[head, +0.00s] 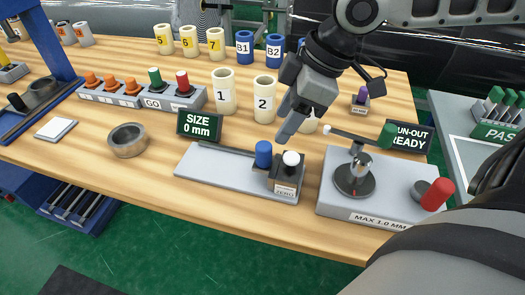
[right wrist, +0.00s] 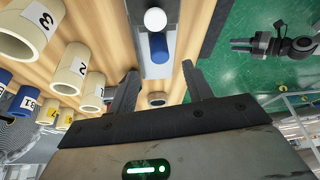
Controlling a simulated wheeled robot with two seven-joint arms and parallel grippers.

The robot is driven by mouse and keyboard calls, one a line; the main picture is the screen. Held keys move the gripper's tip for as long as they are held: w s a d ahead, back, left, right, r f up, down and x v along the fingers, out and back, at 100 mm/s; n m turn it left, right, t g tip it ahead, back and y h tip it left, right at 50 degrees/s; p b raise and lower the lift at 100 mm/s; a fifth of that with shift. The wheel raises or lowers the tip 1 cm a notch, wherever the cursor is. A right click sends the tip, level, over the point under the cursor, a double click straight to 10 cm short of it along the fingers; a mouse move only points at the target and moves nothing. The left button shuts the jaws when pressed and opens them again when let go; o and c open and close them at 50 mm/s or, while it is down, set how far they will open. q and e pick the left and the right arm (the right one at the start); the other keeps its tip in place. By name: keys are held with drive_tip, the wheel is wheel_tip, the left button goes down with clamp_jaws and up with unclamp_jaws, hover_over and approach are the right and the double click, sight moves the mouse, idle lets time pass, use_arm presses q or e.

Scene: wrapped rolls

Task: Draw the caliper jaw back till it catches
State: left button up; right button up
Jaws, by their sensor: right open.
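The caliper is a grey base plate (head: 225,170) with a rail, at the front of the table. At its right end stand a blue post (head: 263,154) and a dark block marked ZERO (head: 285,189) with a white knob (head: 291,158). The size sign (head: 200,125) reads 0 mm. My right gripper (head: 287,132) is above and behind the post and knob. In the right wrist view its fingers (right wrist: 160,68) are apart and empty, with the white knob (right wrist: 155,20) and blue post (right wrist: 158,46) beyond them. A dark shape at that view's upper right may be my left gripper (right wrist: 243,45); its opening is unclear.
A run-out gauge (head: 335,190) with a green-ended arm and red knob stands close on the right. Cream rolls 1 (head: 222,92) and 2 (head: 264,100) stand behind. A metal ring (head: 127,140) lies left. Bare wood lies in front of the caliper.

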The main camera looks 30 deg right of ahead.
sight(267, 145)
drive_tip(key=b+x, duration=0.2)
drive_tip(key=x, duration=0.7)
drive_tip(key=shift+w+a+f, duration=0.15)
drive_tip(key=shift+f, duration=0.15)
drive_tip(key=shift+c, duration=0.2)
clamp_jaws()
drive_tip(key=shift+w, duration=0.1)
